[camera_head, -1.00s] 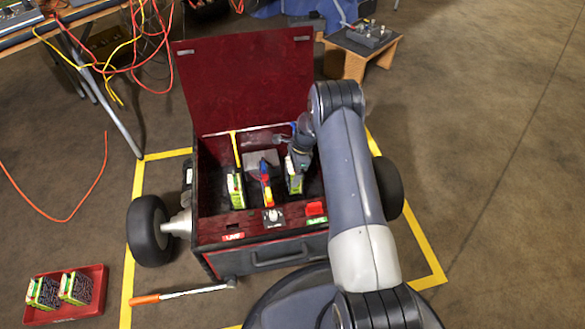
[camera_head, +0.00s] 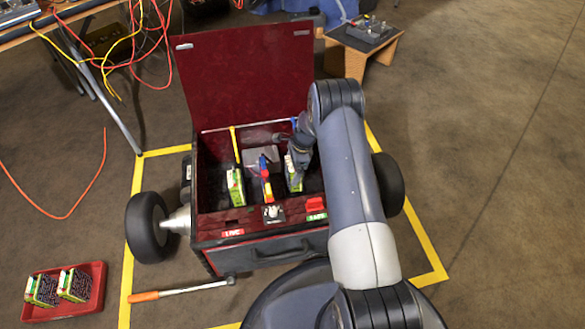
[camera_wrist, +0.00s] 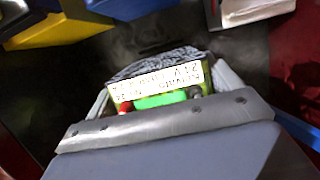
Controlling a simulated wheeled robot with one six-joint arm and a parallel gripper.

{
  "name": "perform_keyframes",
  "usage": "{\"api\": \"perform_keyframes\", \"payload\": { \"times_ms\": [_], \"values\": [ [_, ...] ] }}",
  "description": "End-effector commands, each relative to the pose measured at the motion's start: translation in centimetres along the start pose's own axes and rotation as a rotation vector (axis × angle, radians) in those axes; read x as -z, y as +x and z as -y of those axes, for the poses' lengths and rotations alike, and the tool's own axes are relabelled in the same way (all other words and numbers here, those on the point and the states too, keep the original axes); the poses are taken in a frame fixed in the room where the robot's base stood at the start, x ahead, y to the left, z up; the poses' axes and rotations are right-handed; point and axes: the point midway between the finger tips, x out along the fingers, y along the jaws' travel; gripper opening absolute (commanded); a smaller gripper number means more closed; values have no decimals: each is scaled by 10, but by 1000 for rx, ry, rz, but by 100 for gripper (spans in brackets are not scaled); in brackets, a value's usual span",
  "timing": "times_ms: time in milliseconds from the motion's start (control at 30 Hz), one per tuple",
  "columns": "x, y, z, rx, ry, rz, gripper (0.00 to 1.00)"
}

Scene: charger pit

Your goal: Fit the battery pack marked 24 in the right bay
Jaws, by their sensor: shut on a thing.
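A battery pack with a green and white label (camera_head: 293,178) is in the right part of the open red box (camera_head: 205,165). My gripper (camera_head: 298,158) reaches down over it and is shut on it. In the wrist view the pack (camera_wrist: 158,84) sits between my two fingers, with a white printed label, a green patch and a red spot. Its print is too blurred to read surely, and I cannot tell whether it rests on the bay floor. A similar pack (camera_head: 235,187) stands in the left bay.
A red, blue and yellow part (camera_head: 266,182) stands between the bays, near a grey block. The raised lid (camera_head: 240,80) is behind. A white switch (camera_head: 273,213) and a red one (camera_head: 315,203) are on the front ledge. A red tray (camera_head: 92,300) holds two packs; a bar (camera_head: 185,291) lies in front.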

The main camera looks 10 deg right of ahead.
Motion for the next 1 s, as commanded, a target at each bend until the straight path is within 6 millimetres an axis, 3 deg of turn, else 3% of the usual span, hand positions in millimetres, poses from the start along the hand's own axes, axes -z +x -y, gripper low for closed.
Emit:
{"api": "perform_keyframes", "payload": {
  "times_ms": [1000],
  "values": [
    [4, 14, 2, 4, -1, 0, 16]
  ]
}}
